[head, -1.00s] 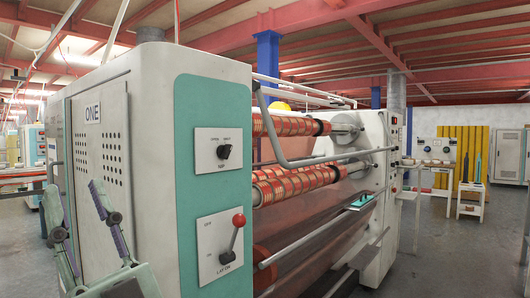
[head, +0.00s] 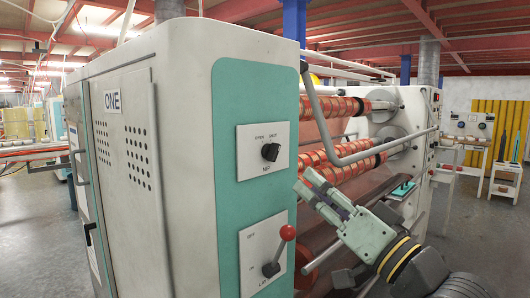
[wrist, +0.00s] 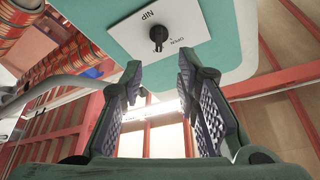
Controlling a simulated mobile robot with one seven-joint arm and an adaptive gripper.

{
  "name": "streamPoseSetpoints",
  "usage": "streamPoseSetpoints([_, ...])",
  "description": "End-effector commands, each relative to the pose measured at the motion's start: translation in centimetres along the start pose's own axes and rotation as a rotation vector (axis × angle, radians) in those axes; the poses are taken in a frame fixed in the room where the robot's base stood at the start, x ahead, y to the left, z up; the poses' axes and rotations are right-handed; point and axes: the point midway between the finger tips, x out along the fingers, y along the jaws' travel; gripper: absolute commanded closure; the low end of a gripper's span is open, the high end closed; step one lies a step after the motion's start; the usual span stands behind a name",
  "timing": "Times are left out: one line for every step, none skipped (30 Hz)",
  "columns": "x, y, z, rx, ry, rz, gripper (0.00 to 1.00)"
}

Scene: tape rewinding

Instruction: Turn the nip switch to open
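The nip switch (head: 270,152) is a black knob on a white plate (head: 248,165), set in the teal front panel of the machine. Labels OPEN and SHUT stand above it and NIP below. The knob appears turned toward the SHUT side, though it is small. My gripper (head: 312,189) is right of and below the switch in the head view, apart from it. In the wrist view the switch (wrist: 158,36) lies beyond the fingertips, roughly centred between them. The fingers (wrist: 160,75) are spread with nothing between them.
A red-knobbed lever (head: 287,233) on a second plate sits below the switch. A grey bent bar (head: 345,158) and striped tape rolls (head: 340,107) lie to the right, close to my arm. Open floor shows at the far left.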

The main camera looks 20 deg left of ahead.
Motion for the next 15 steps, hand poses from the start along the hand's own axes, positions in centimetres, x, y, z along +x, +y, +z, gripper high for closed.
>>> streamPoseSetpoints([-0.1,0.0,-0.1,0.001,-0.001,0.002,0.71])
streamPoseSetpoints([-0.1,0.1,-0.1,0.002,-0.002,0.003,0.71])
streamPoseSetpoints([-0.1,0.1,-0.1,0.003,-0.003,0.003,0.71])
streamPoseSetpoints([0.0,0.1,-0.2,0.004,-0.003,0.003,0.71])
streamPoseSetpoints([0.1,0.1,-0.2,0.004,-0.004,0.003,0.71])
streamPoseSetpoints([0.5,0.0,-0.2,0.004,-0.004,0.003,0.71])
streamPoseSetpoints([0.8,0.0,-0.2,0.005,-0.004,0.002,0.71])
streamPoseSetpoints([1.2,0.0,-0.2,0.005,-0.005,0.002,0.71])
streamPoseSetpoints([1.8,0.0,-0.2,0.006,-0.006,0.001,0.71])
streamPoseSetpoints([2.3,0.0,-0.3,0.006,-0.006,0.002,0.71])
streamPoseSetpoints([2.9,-0.1,-0.2,0.006,-0.007,0.001,0.71])
streamPoseSetpoints([3.7,-0.1,-0.3,0.007,-0.006,0.000,0.71])
streamPoseSetpoints([4.3,-0.1,-0.3,0.007,-0.006,0.001,0.71])
streamPoseSetpoints([4.9,-0.1,-0.3,0.007,-0.007,0.001,0.71])
streamPoseSetpoints([5.7,-0.1,-0.3,0.005,-0.007,0.001,0.71])
